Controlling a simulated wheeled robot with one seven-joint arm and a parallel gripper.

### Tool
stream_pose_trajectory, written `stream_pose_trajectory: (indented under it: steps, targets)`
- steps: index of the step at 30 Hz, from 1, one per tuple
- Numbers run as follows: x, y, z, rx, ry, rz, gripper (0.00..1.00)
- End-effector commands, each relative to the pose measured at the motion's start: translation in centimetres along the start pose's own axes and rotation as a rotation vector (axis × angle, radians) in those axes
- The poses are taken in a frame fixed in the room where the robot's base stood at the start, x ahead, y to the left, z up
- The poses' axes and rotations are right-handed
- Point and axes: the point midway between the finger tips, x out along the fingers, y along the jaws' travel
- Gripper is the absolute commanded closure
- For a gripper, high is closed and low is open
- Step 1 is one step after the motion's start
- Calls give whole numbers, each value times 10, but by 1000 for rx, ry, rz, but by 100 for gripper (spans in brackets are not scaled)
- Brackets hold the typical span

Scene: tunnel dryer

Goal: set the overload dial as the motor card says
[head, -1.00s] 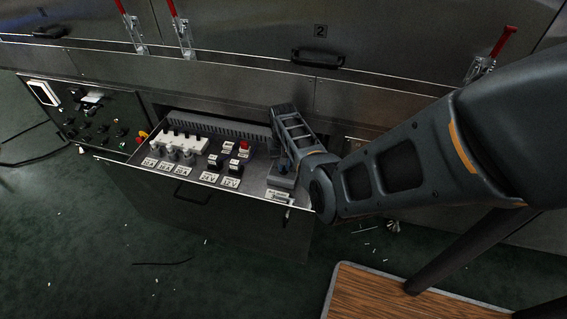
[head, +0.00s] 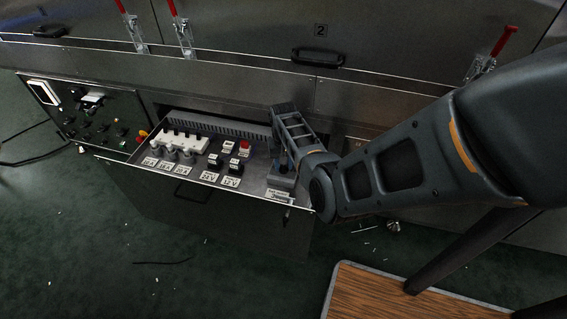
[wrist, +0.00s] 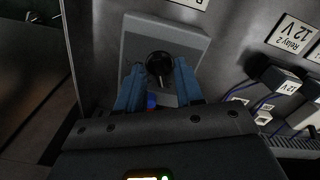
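The overload dial is a black round knob (wrist: 158,66) on a grey block (wrist: 190,42) in the wrist view. In the head view the grey block (head: 281,182) sits at the right end of the open drawer, partly hidden by my gripper. My gripper (wrist: 159,68) points down at the dial, its two blue fingers apart on either side of the knob. Small gaps seem to show between fingers and knob; contact cannot be told. A small blue part (wrist: 151,101) shows between the fingers. A white label (head: 278,195) lies in front of the block; I cannot identify the motor card.
The drawer (head: 185,190) also holds several white fuse holders (head: 186,140) and black relays (head: 215,160) with white labels. A control panel (head: 95,120) stands at the left. A wood-topped surface (head: 385,290) is at the lower right. Green floor lies in front.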

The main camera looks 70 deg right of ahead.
Motion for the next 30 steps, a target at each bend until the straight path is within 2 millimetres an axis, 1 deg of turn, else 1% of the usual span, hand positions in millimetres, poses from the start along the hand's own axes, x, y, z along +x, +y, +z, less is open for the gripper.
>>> stream_pose_trajectory:
  steps: [2,5,12,15,20,30]
  targets:
    - [-5,0,0,0,1,0,64]
    - [-18,0,0,0,2,0,64]
    - [-57,0,0,0,3,0,64]
    - [-68,0,0,0,1,0,64]
    - [-77,0,0,0,0,0,64]
    - [-78,0,0,0,0,0,64]
